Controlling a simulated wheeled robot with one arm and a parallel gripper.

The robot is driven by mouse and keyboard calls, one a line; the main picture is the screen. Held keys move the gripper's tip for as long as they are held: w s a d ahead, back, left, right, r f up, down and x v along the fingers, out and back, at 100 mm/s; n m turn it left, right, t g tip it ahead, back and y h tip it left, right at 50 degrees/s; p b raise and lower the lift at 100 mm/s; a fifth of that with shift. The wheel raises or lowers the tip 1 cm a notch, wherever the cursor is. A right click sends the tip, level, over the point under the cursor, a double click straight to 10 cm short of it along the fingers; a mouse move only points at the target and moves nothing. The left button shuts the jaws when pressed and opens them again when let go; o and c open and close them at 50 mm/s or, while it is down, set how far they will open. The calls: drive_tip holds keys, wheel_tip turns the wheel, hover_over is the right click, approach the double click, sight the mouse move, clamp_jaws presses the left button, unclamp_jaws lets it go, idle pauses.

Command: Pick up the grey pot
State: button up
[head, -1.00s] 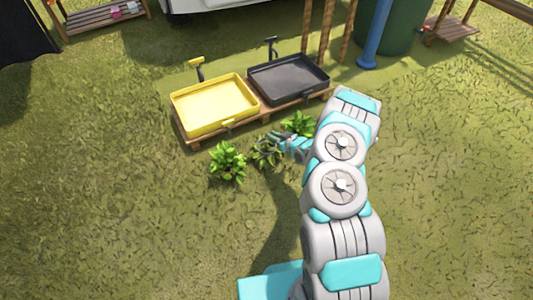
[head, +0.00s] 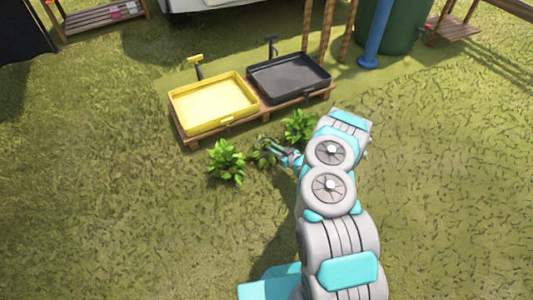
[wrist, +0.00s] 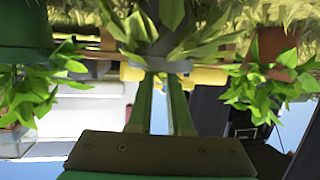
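In the wrist view, which is upside down, a grey pot (wrist: 178,42) with long green leaves is straight in front of my gripper (wrist: 165,78). The two green fingers are apart, with a gap between them, and their tips are close to the pot. I cannot tell whether they touch it. In the head view, my gripper (head: 277,149) is low beside the middle leafy plant (head: 261,158). The leaves and my gripper hide the pot there.
Leafy plants stand on either side, left (head: 226,162) and right (head: 299,126). Behind them, a yellow tray (head: 212,103) and a black tray (head: 288,78) rest on a wooden pallet (head: 195,142). A green barrel (head: 400,25) stands at the back right. Grass to the left is open.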

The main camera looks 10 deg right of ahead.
drive_tip(key=b+x, duration=0.3)
drive_tip(key=b, duration=0.1)
drive_tip(key=shift+w+a+f, duration=0.2)
drive_tip(key=shift+f, duration=0.15)
drive_tip(key=shift+w+a+b, duration=0.25)
drive_tip(key=shift+w+b, duration=0.3)
drive_tip(key=shift+r, duration=0.1)
drive_tip(key=shift+c, duration=0.2)
clamp_jaws()
idle(0.4)
